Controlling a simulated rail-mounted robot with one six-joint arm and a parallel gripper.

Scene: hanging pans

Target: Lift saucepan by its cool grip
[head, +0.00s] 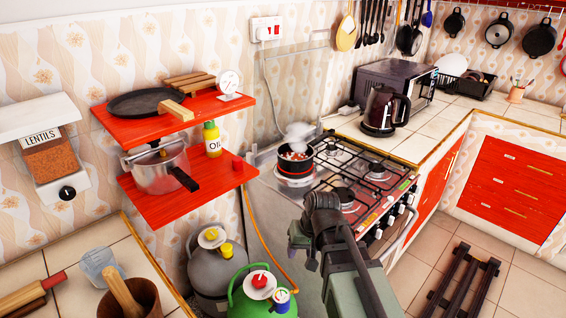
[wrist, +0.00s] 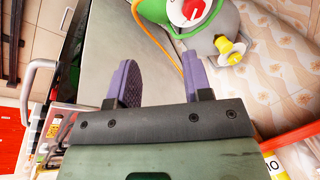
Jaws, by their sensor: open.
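A small dark saucepan (head: 295,158) with reddish-brown contents stands on the back left burner of the stove, steaming, with a red glow under it. I cannot make out its handle. A silver pot (head: 158,168) with a black handle (head: 184,179) sits on the lower red shelf to its left. My gripper (head: 303,252) is in front of the stove's left side, below and apart from the saucepan. In the wrist view my gripper (wrist: 164,82) has its two purple fingers spread with nothing between them. Neither pot shows clearly in that view.
The stove (head: 345,185) has several bare black grates. A grey gas cylinder (head: 214,270) and a green one (head: 262,295) stand left of my arm, with an orange hose (head: 262,228) rising nearby. The red shelf (head: 190,190) juts out at left.

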